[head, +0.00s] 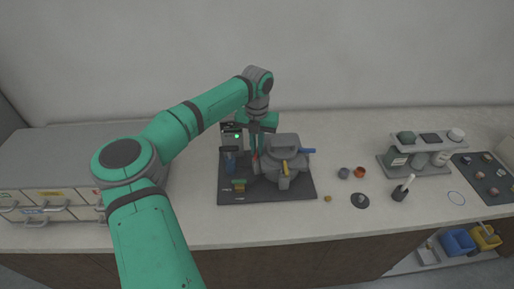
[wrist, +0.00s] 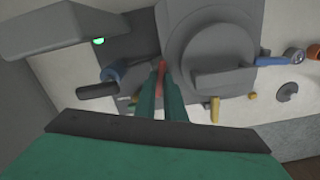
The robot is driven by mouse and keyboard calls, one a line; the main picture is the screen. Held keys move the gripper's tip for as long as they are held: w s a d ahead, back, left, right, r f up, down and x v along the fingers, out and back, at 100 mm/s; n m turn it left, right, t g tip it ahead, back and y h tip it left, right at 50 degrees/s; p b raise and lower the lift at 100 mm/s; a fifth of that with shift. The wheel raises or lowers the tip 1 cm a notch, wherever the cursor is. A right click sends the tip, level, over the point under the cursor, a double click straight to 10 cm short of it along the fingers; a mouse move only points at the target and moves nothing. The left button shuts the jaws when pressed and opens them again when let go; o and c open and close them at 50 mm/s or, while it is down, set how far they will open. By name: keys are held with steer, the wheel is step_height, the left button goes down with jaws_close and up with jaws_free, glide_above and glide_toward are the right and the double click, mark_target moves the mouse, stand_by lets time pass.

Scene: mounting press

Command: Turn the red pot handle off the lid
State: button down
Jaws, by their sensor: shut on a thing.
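The red pot handle (wrist: 161,68) shows as a narrow red strip between the fingertips of my gripper (wrist: 162,78) in the wrist view. My gripper is shut on it, and the fingers hide most of it. In the head view a small bit of the red handle (head: 255,157) shows beside my gripper (head: 260,152) at the left side of the press. The round grey lid (wrist: 203,38) with a raised block across it lies just right of the fingers in the wrist view. I cannot tell whether the handle lies over the lid's edge or beside it.
The press stands on a dark base plate (head: 235,195). A blue lever (head: 308,151) juts right and a yellow lever (head: 285,168) points forward. A control box with a green light (head: 237,136) stands left.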

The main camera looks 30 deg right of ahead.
steer(key=n, duration=0.5)
steer(key=shift+d+r, duration=0.1)
steer(key=shift+w, duration=0.1)
stand_by(0.4)
steer(key=c, duration=1.8)
jaws_free()
steer(key=shift+c, duration=0.2)
step_height(320, 180, up, 11)
